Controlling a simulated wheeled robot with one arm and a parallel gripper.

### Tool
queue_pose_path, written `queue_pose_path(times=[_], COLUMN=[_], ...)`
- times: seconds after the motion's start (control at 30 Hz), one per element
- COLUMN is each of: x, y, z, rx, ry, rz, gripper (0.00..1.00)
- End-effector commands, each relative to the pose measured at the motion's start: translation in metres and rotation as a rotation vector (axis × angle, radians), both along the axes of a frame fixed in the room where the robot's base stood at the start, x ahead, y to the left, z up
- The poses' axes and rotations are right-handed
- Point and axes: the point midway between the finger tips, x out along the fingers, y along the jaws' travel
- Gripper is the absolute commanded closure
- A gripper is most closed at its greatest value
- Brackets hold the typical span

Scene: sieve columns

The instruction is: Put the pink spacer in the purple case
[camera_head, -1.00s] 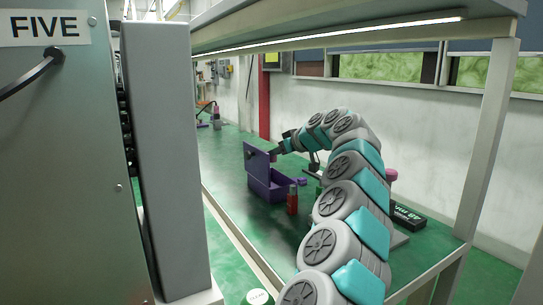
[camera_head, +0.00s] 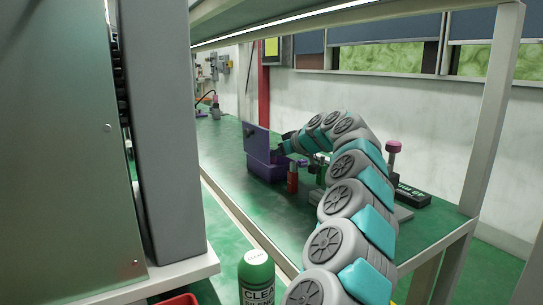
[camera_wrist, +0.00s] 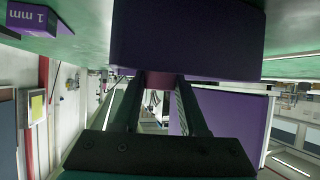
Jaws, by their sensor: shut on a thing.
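The purple case (camera_head: 266,172) stands on the green bench with its lid (camera_head: 256,139) raised. In the wrist view, which looks upside down, the case's dark purple wall (camera_wrist: 188,35) fills the top and the lid (camera_wrist: 232,122) is at the right. My gripper (camera_wrist: 160,84) is shut on a dark pinkish round piece (camera_wrist: 160,79), seemingly the pink spacer, partly hidden by the fingers and case wall. In the head view my gripper (camera_head: 279,150) is low beside the raised lid, over or at the case's opening; its exact depth is unclear.
A red bottle (camera_head: 292,178) stands close in front of the case. A pink-topped post (camera_head: 393,147) and a black lettered box (camera_head: 412,194) are to the right. A small purple "1 mm" block (camera_wrist: 38,20) lies near the case. A green bottle (camera_head: 257,278) is in the foreground.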

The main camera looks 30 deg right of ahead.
Motion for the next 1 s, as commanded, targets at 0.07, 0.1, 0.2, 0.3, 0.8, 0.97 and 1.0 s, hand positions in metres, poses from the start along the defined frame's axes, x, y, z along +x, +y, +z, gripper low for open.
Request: queue_pose_path(times=[0.07,0.1,0.2,0.3,0.8,0.97,1.0], x=[0.0,0.0,0.0,0.0,-0.006,-0.024,-0.03], y=[0.0,0.0,0.0,0.0,-0.002,-0.006,-0.008], z=[0.001,0.001,0.001,0.001,0.004,0.014,0.017], rx=[0.0,0.0,0.0,0.0,0.0,-0.001,-0.001], ry=[0.0,0.0,-0.001,-0.001,-0.002,-0.006,-0.006], rz=[0.0,0.0,0.0,-0.001,-0.001,-0.004,-0.003], gripper=[1.0,0.57,0.46,0.34,0.23,0.23,0.23])
